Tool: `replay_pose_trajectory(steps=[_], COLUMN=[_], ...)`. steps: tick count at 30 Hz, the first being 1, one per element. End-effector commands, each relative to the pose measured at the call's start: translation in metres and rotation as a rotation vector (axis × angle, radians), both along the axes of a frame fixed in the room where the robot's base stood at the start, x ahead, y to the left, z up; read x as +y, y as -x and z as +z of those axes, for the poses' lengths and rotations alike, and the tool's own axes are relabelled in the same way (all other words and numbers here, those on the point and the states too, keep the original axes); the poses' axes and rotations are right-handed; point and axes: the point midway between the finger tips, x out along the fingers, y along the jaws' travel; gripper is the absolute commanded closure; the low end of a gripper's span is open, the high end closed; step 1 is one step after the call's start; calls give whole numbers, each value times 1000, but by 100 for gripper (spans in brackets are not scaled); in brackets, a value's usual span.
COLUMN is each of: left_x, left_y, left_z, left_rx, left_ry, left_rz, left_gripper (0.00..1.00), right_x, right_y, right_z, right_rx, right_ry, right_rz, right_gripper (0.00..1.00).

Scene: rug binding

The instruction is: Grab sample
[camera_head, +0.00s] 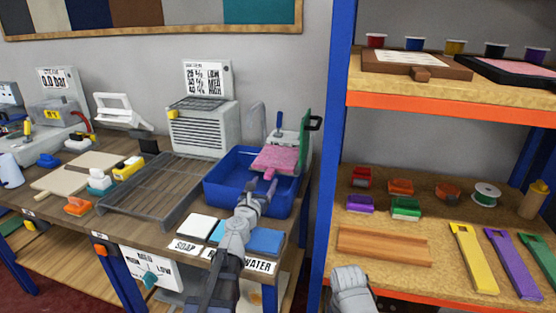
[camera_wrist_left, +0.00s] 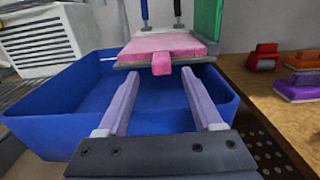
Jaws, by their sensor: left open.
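The pink sample (camera_head: 277,159) is a flat fuzzy piece with a small tab at its front edge. It lies on a thin grey plate above the far right part of the blue basin (camera_head: 226,184). In the left wrist view the sample (camera_wrist_left: 165,46) is straight ahead, with its tab pointing at me. My left gripper (camera_head: 257,190) is over the basin in front of the tab. In the wrist view its two lilac fingers (camera_wrist_left: 160,82) are apart, with nothing held. The tab shows at the gap between the fingertips, without visible contact.
A green upright panel (camera_head: 305,145) stands right of the sample. A grey rack (camera_head: 158,195) and a vented white box (camera_head: 203,128) stand left of the basin. A blue upright post (camera_head: 335,150) and wooden shelves with coloured clips (camera_head: 405,208) are on the right.

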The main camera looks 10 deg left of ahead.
Motion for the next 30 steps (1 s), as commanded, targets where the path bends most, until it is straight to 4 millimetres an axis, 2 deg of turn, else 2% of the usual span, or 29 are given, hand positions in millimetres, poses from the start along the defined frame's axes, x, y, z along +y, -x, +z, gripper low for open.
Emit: replay_pose_trajectory(steps=[11,19,30], left_x=[-4,-4,-4], left_y=[-49,-50,-50], left_z=[4,4,4], left_rx=[0,0,0], left_ry=[0,0,0], left_rz=[-1,0,0], left_gripper=[32,34,75], right_x=[0,0,0], right_y=[0,0,0], right_z=[4,4,4], right_rx=[0,0,0], right_ry=[0,0,0], right_rz=[0,0,0], right_gripper=[100,100,100])
